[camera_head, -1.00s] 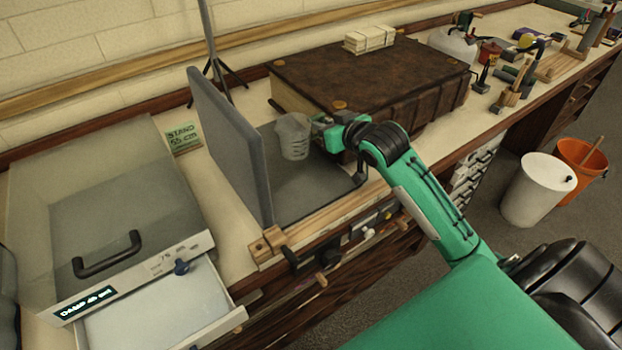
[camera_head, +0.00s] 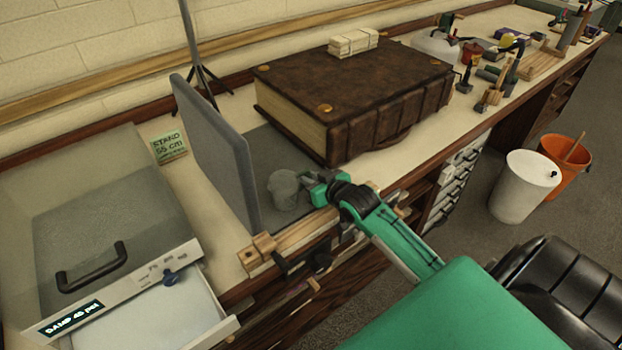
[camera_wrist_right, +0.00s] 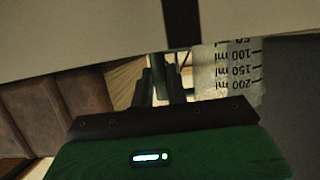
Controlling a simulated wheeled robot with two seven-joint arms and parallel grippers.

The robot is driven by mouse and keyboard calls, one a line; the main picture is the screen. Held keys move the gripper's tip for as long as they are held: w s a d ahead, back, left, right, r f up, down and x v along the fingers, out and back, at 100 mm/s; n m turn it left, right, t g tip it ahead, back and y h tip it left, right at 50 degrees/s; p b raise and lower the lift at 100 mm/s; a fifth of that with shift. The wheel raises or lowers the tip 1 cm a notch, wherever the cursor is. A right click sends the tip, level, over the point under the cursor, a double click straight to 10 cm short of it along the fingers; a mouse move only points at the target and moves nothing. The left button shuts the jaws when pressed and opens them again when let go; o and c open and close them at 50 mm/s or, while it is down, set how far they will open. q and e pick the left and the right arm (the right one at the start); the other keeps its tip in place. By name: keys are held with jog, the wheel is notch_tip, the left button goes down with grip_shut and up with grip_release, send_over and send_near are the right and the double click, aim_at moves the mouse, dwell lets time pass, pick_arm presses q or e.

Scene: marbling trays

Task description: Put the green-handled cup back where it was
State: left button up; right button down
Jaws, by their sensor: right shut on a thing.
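A translucent grey measuring cup (camera_head: 283,189) is over the front part of the grey base plate (camera_head: 268,150), just right of the upright grey board (camera_head: 212,150). My right gripper (camera_head: 309,188) is at the cup's right side and shut on it. The cup looks about upright; I cannot tell whether its bottom touches the plate. In the right wrist view, the cup's wall (camera_wrist_right: 228,72) shows ml marks beside the gripper's dark fingers (camera_wrist_right: 165,85). The handle and its colour are mostly hidden by the gripper. My left gripper is not in view.
A wooden bar (camera_head: 300,232) runs along the front edge. A damp box (camera_head: 110,260) with an open drawer is at the left.

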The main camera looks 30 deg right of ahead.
jog(key=c, duration=1.4)
grip_release()
jog(key=shift+f, duration=0.1)
jog(key=shift+r, duration=0.2)
jog(key=v, duration=1.2)
